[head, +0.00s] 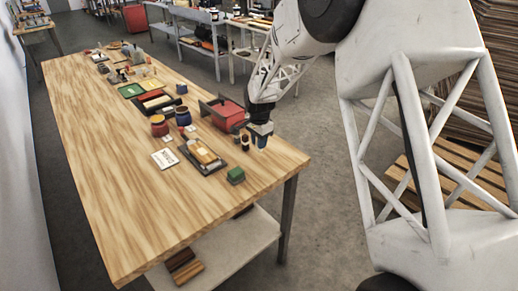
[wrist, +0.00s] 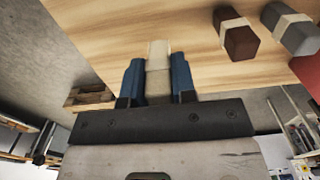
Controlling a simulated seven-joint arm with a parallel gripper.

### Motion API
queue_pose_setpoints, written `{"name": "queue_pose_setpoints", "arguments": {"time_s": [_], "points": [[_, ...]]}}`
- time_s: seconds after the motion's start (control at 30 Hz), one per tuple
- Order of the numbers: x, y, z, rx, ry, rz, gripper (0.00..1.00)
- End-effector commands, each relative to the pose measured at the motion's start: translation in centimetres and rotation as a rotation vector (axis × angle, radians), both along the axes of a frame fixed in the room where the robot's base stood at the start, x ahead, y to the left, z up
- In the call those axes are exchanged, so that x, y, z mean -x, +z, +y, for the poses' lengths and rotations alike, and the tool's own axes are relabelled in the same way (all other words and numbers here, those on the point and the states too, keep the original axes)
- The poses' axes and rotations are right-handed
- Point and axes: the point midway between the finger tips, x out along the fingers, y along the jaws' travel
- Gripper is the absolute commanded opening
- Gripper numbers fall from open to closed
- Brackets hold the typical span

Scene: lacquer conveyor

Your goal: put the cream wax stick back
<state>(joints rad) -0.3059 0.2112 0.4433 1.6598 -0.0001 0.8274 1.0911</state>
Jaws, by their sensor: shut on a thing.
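My gripper (head: 261,134) is over the right edge of the wooden table in the head view, pointing down. In the wrist view its two blue fingers (wrist: 158,82) are shut on the cream wax stick (wrist: 158,63), which stands up between them and has a paler band. The stick's far end shows against the wood; I cannot tell if it touches the table. A brown wax stick (wrist: 239,42) and a grey one (wrist: 288,32), each with a pale band, are to the right in the wrist view, apart from the gripper.
A red bin (head: 227,114) is left of my gripper in the head view. A green block (head: 236,175), a dark tray (head: 209,172), a white card (head: 165,159) and a red jar (head: 159,126) are nearby. The table's left side is clear.

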Motion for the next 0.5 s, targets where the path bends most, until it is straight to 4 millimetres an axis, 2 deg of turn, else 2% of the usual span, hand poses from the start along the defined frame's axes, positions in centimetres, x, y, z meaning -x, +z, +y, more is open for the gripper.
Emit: {"name": "queue_pose_setpoints", "arguments": {"time_s": [0.37,0.5], "points": [[-0.2,-0.08,0.06,0.0,0.0,0.0,0.01],[-0.18,-0.76,0.06,0.001,0.0,0.001,0.01]]}}
